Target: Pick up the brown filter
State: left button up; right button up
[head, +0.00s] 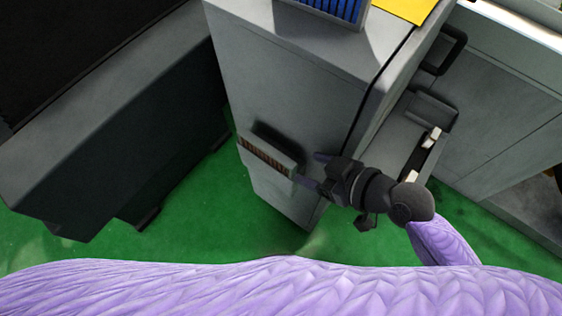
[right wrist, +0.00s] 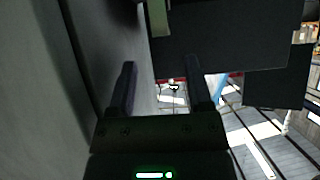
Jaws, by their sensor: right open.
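The brown filter (head: 266,156) is a pleated brown strip in a grey frame. It shows in the head view on the side of the tall grey cabinet. My right gripper (head: 310,170) is open just to the right of the filter, its fingers pointing toward the filter's right end. I cannot tell whether a finger touches the frame. In the right wrist view the open gripper (right wrist: 160,85) has nothing between its fingers. A pale edge at the top of that view may be the filter's frame, but I cannot tell. My left gripper is not in view.
The grey cabinet (head: 310,75) stands close beside my right gripper. A blue pleated filter (head: 335,8) and a yellow sheet (head: 405,8) are on its top. A dark grey machine body (head: 120,120) stands at the left. Green floor (head: 190,225) shows between them.

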aim_at(272, 151)
jog(key=shift+t+y, duration=0.3)
jog(key=b+x, duration=0.1)
jog(key=x, duration=0.2)
jog(key=b+x, duration=0.1)
jog(key=x, duration=0.2)
jog(key=b+x, duration=0.1)
jog(key=x, duration=0.2)
jog(key=shift+a+r, duration=0.25)
jog(key=shift+w+a, duration=0.3)
jog(key=shift+w, duration=0.05)
jog(key=shift+c, duration=0.6)
jog(key=c, duration=0.7)
grip_shut()
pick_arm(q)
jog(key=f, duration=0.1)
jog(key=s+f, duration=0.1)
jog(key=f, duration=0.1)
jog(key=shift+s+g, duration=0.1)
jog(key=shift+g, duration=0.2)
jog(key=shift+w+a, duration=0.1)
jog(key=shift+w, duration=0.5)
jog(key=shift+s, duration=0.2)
